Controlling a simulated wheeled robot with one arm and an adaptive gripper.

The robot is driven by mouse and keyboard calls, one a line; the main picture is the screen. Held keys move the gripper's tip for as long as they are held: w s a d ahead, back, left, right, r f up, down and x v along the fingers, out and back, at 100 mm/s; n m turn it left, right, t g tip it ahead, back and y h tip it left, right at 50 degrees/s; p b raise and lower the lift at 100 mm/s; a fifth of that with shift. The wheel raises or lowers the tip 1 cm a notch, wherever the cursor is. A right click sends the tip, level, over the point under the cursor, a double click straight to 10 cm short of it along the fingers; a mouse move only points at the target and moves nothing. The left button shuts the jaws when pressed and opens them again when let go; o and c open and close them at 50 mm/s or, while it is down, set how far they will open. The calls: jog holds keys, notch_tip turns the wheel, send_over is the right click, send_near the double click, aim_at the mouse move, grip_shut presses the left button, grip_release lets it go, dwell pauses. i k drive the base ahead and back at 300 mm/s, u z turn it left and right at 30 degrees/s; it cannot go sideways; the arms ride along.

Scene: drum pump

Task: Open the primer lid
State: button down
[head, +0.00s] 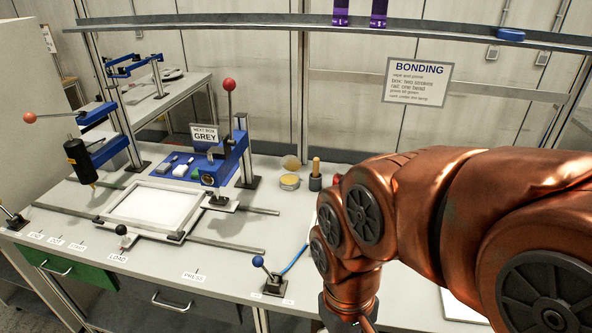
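I cannot tell for certain which thing is the primer lid. A small round tin (289,183) with a yellowish top stands on the bench, right of the blue press. A tan round piece (291,163) is just behind it. A small dark pot (315,183) with a wooden handle sticking up stands to the tin's right. My copper arm comes in from the right and bends down at the bottom edge, in front of and right of these things. My gripper is cut off below the picture, so its fingers are hidden.
A blue press (226,158) with a red-knobbed lever and a white framed tray (155,207) on rails fill the left bench. A blue-knobbed lever (258,262) stands at the front edge. A shelf (280,23) crosses above. Bench between tray and tin is mostly clear.

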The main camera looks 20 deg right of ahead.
aim_at(290, 162)
jog(key=u, duration=0.95)
jog(key=i, duration=0.35)
jog(key=z, duration=0.25)
